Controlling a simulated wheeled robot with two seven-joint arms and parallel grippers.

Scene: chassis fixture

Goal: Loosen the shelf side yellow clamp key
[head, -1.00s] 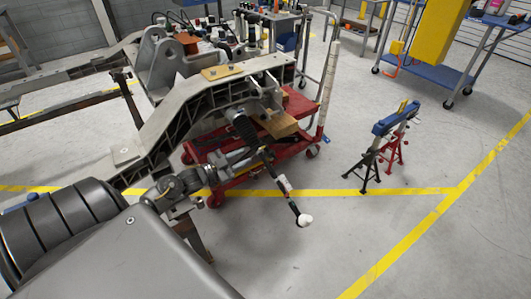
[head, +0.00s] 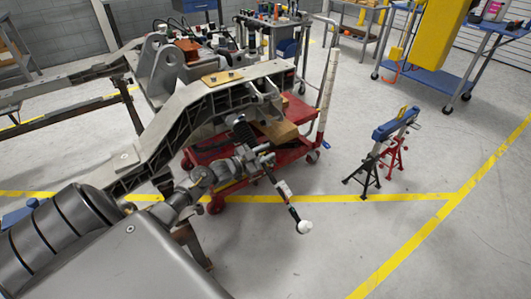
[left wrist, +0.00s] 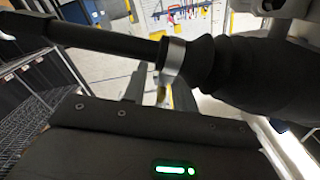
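A large grey chassis frame (head: 185,112) runs diagonally through the head view. A flat yellow-brown plate (head: 222,77) lies on its top; I cannot tell whether it belongs to the clamp, and I cannot make out a clamp key. My left gripper (head: 254,158) is beside the frame's lower right end, near a black ribbed part (head: 240,130). Its fingers are too small to read in the head view. My right gripper is out of view.
A thin black and white rod ends in a white knob (head: 305,227) below my left gripper. A red cart (head: 225,185) stands under the frame. A blue-topped stand (head: 396,124) is to the right. A blue-shelved trolley (head: 432,76) stands behind. The right floor is open.

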